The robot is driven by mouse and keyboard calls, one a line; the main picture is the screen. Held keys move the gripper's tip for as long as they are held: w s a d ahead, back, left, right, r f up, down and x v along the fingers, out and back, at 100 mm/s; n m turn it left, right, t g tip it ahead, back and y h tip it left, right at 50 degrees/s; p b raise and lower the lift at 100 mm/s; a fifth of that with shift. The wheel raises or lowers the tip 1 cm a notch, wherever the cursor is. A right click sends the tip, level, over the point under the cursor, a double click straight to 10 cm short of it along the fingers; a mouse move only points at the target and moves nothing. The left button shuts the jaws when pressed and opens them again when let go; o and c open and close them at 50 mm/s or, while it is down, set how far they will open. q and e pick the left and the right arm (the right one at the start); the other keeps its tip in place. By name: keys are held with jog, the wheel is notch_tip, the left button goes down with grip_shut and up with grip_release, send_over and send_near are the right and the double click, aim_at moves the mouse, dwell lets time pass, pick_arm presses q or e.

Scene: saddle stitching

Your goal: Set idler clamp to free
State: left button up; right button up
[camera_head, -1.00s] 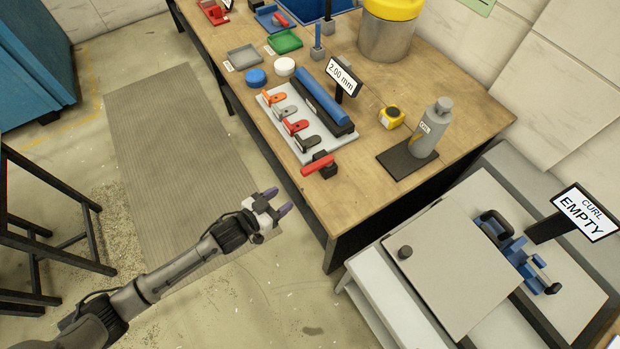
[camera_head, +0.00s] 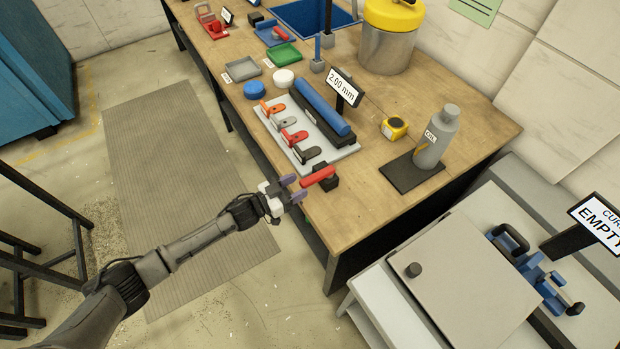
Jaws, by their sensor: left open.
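A red lever (camera_head: 319,178) on a small black block (camera_head: 327,183) sits at the near edge of the wooden bench; it looks like the idler clamp. The lever points left toward the bench edge. My left gripper (camera_head: 295,188) is open and empty, its purple-grey fingertips just left of the lever's end, near the bench edge. In the picture the tips almost meet the lever; I cannot tell whether they touch. My right gripper is not in view.
A grey oil bottle (camera_head: 437,138) stands on a dark mat (camera_head: 399,176). A machine with a grey plate (camera_head: 465,275) and an "EMPTY" sign (camera_head: 601,222) is at right.

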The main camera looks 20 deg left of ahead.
aim_at(310, 179)
pick_arm(q)
jog(key=shift+x, duration=2.55)
grip_shut()
